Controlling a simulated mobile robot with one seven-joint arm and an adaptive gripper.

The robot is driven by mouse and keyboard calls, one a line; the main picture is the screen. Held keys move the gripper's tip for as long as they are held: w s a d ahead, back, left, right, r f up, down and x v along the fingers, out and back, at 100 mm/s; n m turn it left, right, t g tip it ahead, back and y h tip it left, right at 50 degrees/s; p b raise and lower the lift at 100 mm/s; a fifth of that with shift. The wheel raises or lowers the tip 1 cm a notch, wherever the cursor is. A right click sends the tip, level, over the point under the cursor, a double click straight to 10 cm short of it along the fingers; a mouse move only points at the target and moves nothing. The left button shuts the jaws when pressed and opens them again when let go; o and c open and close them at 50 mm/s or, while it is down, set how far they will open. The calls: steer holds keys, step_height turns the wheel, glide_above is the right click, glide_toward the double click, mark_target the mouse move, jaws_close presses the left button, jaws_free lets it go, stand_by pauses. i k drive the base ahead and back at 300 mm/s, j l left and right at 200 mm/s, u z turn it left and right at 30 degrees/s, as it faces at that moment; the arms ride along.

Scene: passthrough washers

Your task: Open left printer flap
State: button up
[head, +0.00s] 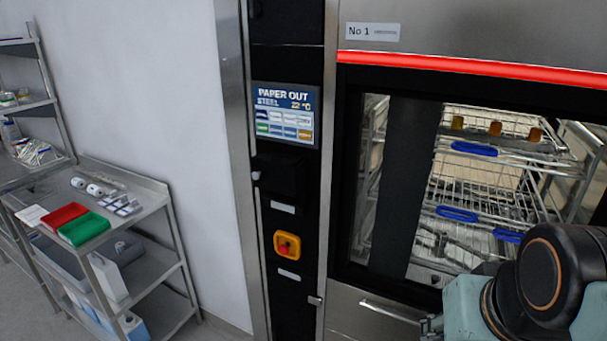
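The printer flap (279,178) appears to be the dark panel on the black control column, below the display (284,113). It looks shut, and a small light knob (256,176) sits at its left edge. My arm comes in at the lower right, in front of the washer. A small grey piece at the bottom edge, left of my arm, looks like part of my gripper (431,326). It is low and to the right of the flap, well apart from it. Its fingers cannot be made out.
A yellow and red emergency stop (288,246) sits below the flap. The washer door (400,180) on the right is glass, with wire racks inside. A steel cart (150,200) with red and green trays stands at left. White wall lies between cart and column.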

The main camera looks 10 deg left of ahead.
mark_target(274, 172)
steer(key=u, duration=0.9)
